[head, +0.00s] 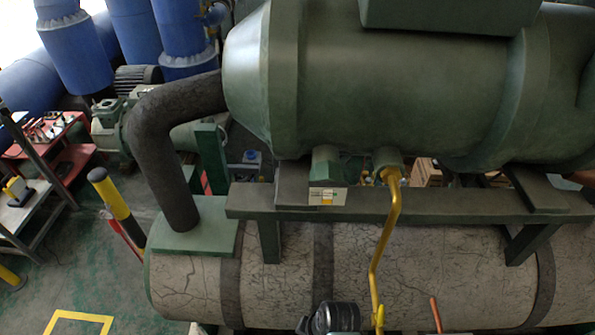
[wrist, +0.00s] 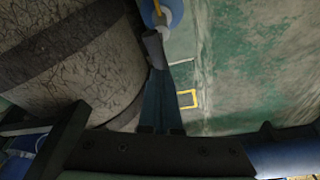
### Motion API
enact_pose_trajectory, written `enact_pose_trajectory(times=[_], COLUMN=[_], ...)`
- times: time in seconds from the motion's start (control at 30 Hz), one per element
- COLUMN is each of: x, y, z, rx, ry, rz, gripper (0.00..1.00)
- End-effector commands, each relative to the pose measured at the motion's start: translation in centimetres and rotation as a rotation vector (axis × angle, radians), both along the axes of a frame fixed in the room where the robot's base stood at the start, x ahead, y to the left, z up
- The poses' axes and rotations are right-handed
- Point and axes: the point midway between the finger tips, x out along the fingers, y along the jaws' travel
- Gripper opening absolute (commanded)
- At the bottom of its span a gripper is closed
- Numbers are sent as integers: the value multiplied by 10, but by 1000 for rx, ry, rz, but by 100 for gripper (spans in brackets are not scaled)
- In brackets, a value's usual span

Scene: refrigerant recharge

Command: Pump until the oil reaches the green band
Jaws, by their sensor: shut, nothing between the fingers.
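The green compressor shell (head: 400,80) fills the upper head view. A small box with a pale face and yellow mark (head: 327,196) sits under it; I cannot make out an oil level or green band. An orange rod (head: 436,314) stands at the bottom edge, perhaps the pump handle. In the wrist view my gripper (wrist: 158,76) is shut and empty, its tips close to a dark grey cylinder (wrist: 154,48); contact is unclear. Beyond it is a blue-and-white body (wrist: 172,12) with a yellow piece.
A cracked grey insulated cylinder (head: 420,260) lies under a green support beam (head: 430,207). A thick dark pipe (head: 163,130) bends down at left. A yellow-black post (head: 112,195) and a red bench (head: 60,130) stand farther left. Green floor (head: 75,260) is open at lower left.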

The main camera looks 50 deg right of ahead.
Motion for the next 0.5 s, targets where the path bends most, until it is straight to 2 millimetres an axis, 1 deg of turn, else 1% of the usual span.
enact_pose_trajectory(times=[0.03,0.17,0.27,0.5], x=[2,5,6,6], y=[1,1,2,2], z=[-13,-23,-25,-24], rx=[0,1,1,0], ry=[-1,-1,-1,0], rz=[1,-1,-1,-1], gripper=[0,0,0,0])
